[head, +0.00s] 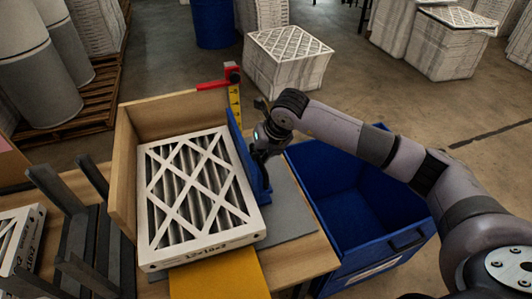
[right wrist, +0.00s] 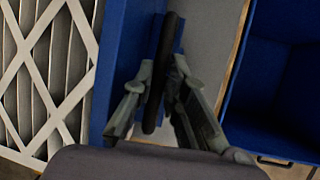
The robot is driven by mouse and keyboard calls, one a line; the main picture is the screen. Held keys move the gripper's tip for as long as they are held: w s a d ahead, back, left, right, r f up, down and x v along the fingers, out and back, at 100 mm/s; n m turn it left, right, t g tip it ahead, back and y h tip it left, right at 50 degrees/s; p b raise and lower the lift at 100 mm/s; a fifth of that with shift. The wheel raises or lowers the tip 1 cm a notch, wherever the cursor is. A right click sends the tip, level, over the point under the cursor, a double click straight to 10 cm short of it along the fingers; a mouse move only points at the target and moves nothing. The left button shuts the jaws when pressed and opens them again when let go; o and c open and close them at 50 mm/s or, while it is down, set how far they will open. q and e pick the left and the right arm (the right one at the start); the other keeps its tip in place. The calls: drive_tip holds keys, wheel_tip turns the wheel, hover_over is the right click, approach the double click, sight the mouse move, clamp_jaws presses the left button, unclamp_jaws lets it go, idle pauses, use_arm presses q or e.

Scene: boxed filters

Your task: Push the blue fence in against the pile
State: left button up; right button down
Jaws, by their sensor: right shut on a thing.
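The pile of white-framed filters (head: 195,190) stands in a wooden box-like frame, its lattice top facing up. The blue fence (head: 243,148) stands upright along the pile's right side. The fence also shows in the right wrist view (right wrist: 120,50), just right of the filter's white edge; I cannot tell whether the two touch. My right gripper (head: 262,150) is at the fence's outer side. In the right wrist view its fingers (right wrist: 160,78) are shut on the fence's dark upright bar (right wrist: 170,35). My left gripper is not in view.
A wooden wall (head: 125,170) bounds the pile's left side. A yellow ruler post (head: 235,97) with a red arm (head: 212,85) stands behind. A blue bin (head: 350,200) sits right of the table. A black rack (head: 75,235) stands at left, and a yellow strip (head: 215,283) lies in front.

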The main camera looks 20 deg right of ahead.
drive_tip(key=c, duration=1.9)
unclamp_jaws()
drive_tip(key=shift+a+r, duration=0.1)
drive_tip(key=shift+a, duration=0.25)
drive_tip(key=shift+d, duration=0.1)
drive_tip(key=v, duration=1.2)
drive_tip(key=shift+d, duration=0.1)
